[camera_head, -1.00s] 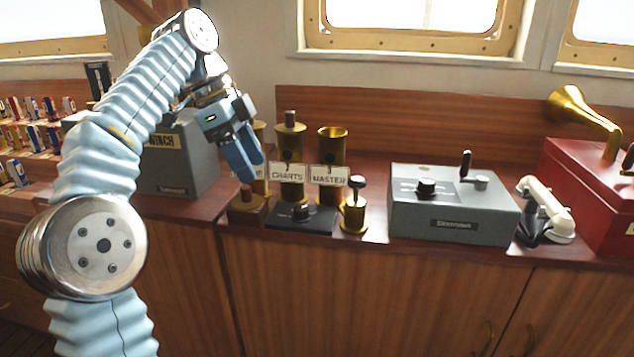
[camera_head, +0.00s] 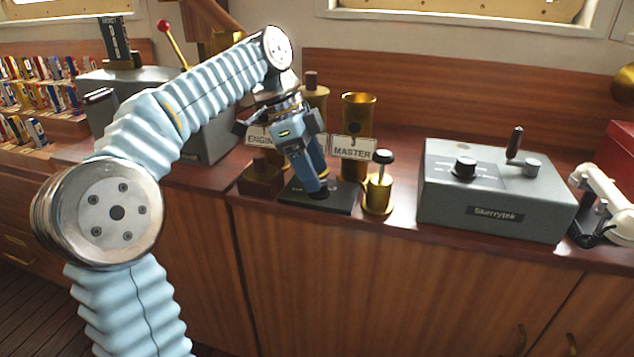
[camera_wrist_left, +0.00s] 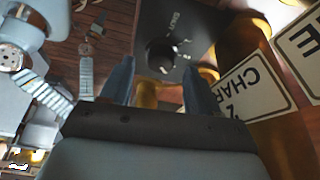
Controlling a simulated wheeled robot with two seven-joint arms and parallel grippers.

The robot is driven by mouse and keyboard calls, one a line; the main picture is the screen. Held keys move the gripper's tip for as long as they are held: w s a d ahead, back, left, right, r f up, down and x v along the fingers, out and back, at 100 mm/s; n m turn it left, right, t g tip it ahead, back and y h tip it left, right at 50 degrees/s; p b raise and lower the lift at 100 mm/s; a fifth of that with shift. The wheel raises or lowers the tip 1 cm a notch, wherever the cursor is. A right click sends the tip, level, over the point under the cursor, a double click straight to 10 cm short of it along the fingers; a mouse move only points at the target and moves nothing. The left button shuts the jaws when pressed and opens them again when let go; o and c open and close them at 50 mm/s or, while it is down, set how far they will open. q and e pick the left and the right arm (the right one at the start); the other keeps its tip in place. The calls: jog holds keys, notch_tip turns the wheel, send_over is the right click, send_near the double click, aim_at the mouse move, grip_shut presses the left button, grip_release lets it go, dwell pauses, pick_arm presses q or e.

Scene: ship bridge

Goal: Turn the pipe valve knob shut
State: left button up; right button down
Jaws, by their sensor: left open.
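The pipe valve knob (camera_wrist_left: 161,55) is a round black knob on a dark plate with pale lettering. In the head view, the black plate (camera_head: 342,201) lies at the counter's front edge, and the knob is largely hidden by my left gripper (camera_head: 316,188). The fingers point down over the knob. In the wrist view, my left gripper (camera_wrist_left: 158,80) has its two blue fingers apart, one to each side of the knob and nearer the camera, with nothing between them. I cannot tell whether they touch it. My right gripper is not in view.
Brass voice pipes (camera_head: 357,115) stand just behind the plate, with a MASTER sign (camera_head: 353,148). A brass plunger (camera_head: 379,185) is close on the right and a wooden block (camera_head: 262,178) on the left. A grey Skerrytek box (camera_head: 490,195) stands further right.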

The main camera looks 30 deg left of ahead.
pick_arm(q)
jog(key=shift+x, duration=1.05)
jog(key=shift+c, duration=0.2)
jog(key=c, duration=1)
